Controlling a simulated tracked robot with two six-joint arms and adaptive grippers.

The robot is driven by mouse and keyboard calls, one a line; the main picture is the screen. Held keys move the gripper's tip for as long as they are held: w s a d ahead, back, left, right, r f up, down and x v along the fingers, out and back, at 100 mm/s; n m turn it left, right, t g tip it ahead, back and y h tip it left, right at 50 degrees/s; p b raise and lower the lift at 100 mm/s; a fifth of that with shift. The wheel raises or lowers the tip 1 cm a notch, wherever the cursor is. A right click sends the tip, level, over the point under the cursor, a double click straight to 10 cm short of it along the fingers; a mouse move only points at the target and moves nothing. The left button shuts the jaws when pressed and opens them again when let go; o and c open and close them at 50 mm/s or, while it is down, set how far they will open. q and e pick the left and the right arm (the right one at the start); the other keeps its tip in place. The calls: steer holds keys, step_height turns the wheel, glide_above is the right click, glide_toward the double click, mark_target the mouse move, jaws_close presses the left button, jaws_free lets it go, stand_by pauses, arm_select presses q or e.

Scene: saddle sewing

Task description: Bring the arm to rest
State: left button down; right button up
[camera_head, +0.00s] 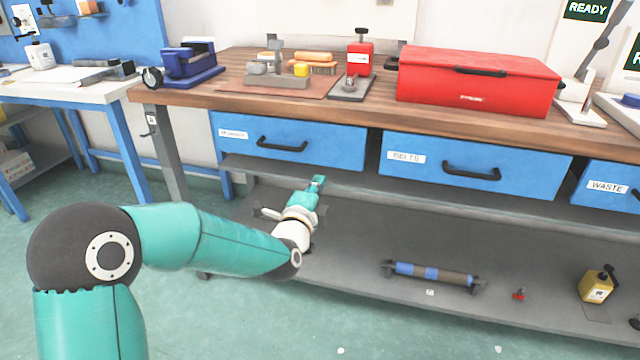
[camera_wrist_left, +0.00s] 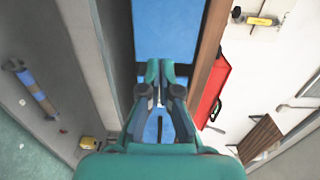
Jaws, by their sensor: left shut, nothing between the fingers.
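My left arm comes in from the left in the head view. Its teal gripper (camera_head: 318,184) is shut and empty. It is in front of the workbench, below the left blue drawer (camera_head: 330,155) and over the lower shelf in the picture. In the left wrist view the closed fingertips (camera_wrist_left: 160,68) point toward a blue drawer front (camera_wrist_left: 168,28). I cannot tell the exact gap between them. My right gripper is not in view.
The wooden benchtop (camera_head: 370,105) carries a red toolbox (camera_head: 478,85), a red-headed device (camera_head: 356,65) and a blue vise (camera_head: 188,64). The grey lower shelf (camera_head: 360,240) holds a blue-and-brown roller (camera_head: 432,273) and a yellow bottle (camera_head: 596,286). Green floor is clear in front.

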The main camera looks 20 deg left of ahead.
arm_select(q)
steer(key=s+d+f+n+g+h, duration=0.1)
steer(key=s+d+f+g, duration=0.2)
steer(key=f, duration=0.7)
steer(key=s+d+f+g+h, duration=0.15)
steer(key=s+f, duration=0.25)
steer(key=f, duration=0.7)
steer(key=s+d+f+n+g+h, duration=0.15)
steer(key=s+f+g, duration=0.25)
steer(key=f, duration=0.6)
steer(key=s+d+f+n+g+h, duration=0.2)
steer(key=s+d+f+n+g, duration=0.35)
steer(key=s+f, duration=0.65)
steer(key=s+d+r+n+g, duration=0.1)
steer(key=s+d+n+g, duration=0.25)
steer(key=s+n, duration=0.75)
step_height(320, 180, up, 31)
steer(key=p, duration=3)
steer(key=shift+f+m+h+p, duration=0.2)
steer(key=shift+m+h+p, duration=0.1)
